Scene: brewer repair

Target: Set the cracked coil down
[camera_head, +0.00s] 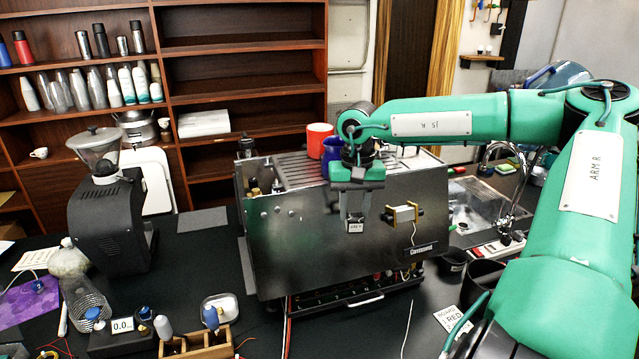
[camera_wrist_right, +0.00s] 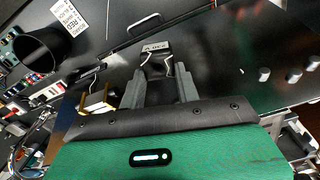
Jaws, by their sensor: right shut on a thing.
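My right gripper (camera_head: 356,208) points down in front of the espresso machine's steel front panel (camera_head: 310,235). It is shut on a small dark block with a white label (camera_head: 355,226), which I take for the cracked coil. In the right wrist view the labelled block (camera_wrist_right: 157,48) sits between the fingertips, with thin pale wires beside it. I cannot make out a crack. The block is held in the air, apart from the counter. A white coil-like part in brass brackets (camera_head: 403,213) is on the panel to the right. My left gripper is not in view.
An open tray with a handle (camera_head: 366,299) lies under the machine. A white card (camera_head: 455,318) and a dark cup (camera_head: 484,277) are to the right. A grinder (camera_head: 108,215), a small white dish (camera_head: 220,308) and a wooden box (camera_head: 198,342) stand left. Dark counter lies bare between.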

